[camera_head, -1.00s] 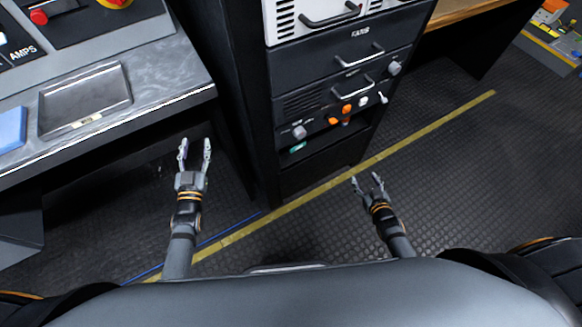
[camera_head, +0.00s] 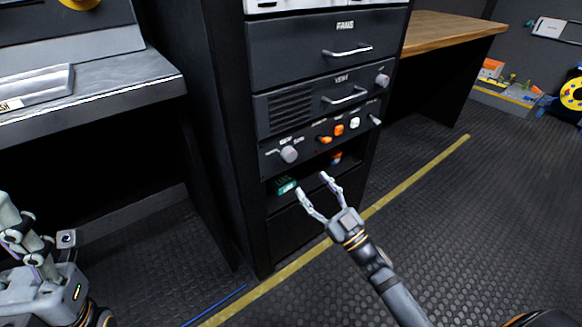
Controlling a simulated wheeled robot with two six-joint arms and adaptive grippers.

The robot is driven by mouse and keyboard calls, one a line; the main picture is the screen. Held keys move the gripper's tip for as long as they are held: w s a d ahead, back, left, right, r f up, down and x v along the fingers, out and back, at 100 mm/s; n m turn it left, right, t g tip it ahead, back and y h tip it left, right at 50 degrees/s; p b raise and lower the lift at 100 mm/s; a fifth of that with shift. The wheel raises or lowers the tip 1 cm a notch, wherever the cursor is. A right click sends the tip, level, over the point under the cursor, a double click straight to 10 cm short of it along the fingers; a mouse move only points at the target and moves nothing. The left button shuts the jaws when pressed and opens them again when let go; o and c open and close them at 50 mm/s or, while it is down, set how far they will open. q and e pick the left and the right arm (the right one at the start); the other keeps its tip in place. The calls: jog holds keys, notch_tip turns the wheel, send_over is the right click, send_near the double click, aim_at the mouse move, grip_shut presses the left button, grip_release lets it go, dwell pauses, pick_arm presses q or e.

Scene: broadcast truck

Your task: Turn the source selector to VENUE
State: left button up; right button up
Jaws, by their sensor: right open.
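A grey round knob (camera_head: 289,154) sits at the left of the dark control panel (camera_head: 268,163) low in the rack. Small white lettering surrounds it, too small to read, so I cannot tell its setting or confirm that it is the source selector. My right gripper (camera_head: 313,184) is open and empty, its two fingers pointing up toward the rack, below and slightly right of the knob in the picture. It does not appear to touch the knob. My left gripper (camera_head: 36,243) is partly in view at the lower left edge, and its opening is unclear.
The panel also carries an orange switch (camera_head: 340,130), a white button (camera_head: 355,123) and a toggle (camera_head: 375,120). Drawers with handles (camera_head: 347,51) are above. A green-labelled item (camera_head: 286,186) lies in the shelf below. A desk (camera_head: 120,88) stands left, a wooden table (camera_head: 450,32) right.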

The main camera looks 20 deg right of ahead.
aim_at(292, 159)
jog(key=x, duration=0.9)
jog(key=shift+p, duration=0.4)
jog(key=shift+d, duration=0.1)
jog(key=shift+f, duration=0.1)
jog(key=c, duration=1.2)
